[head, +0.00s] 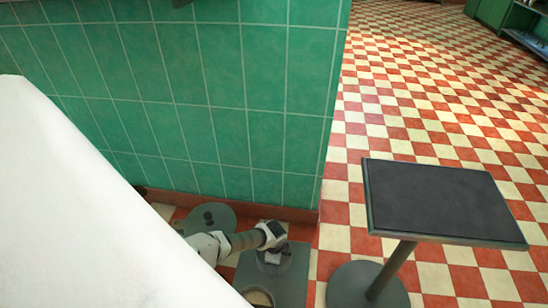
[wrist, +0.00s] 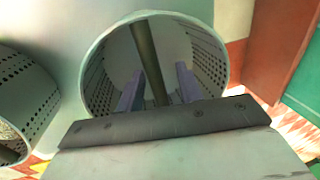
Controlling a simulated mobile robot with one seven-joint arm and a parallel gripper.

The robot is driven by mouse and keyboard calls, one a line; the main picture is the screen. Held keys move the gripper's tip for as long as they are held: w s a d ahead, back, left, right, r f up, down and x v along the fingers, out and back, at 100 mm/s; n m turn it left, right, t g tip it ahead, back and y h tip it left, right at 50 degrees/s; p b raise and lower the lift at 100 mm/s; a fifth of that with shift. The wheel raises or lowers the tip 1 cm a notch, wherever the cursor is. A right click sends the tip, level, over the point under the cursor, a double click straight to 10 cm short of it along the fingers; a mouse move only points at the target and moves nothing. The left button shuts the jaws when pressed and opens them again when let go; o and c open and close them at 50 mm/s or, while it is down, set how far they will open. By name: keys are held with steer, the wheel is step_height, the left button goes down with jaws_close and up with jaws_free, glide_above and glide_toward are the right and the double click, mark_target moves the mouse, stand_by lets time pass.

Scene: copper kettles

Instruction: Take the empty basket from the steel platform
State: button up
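In the wrist view an empty, round, perforated metal basket (wrist: 97,75) stands in front of my gripper (wrist: 160,80), with a dark bar (wrist: 145,50) running across its opening. The two purple fingers reach into the opening, one on each side of the bar, with a visible gap between them. A second perforated basket (wrist: 35,90) at the left holds something grainy. In the head view my gripper (head: 272,240) is low over the basket (head: 273,266) on the grey steel platform (head: 291,287). The second basket (head: 258,298) shows at the bottom edge.
A green tiled wall (head: 200,90) rises right behind the platform. A pedestal table with a dark top (head: 440,200) stands empty at the right, its round foot (head: 350,285) close to the platform. The checkered floor (head: 420,90) beyond is clear.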

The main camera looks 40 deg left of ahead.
jaws_close()
steer(key=shift+r, duration=0.15)
stand_by(0.4)
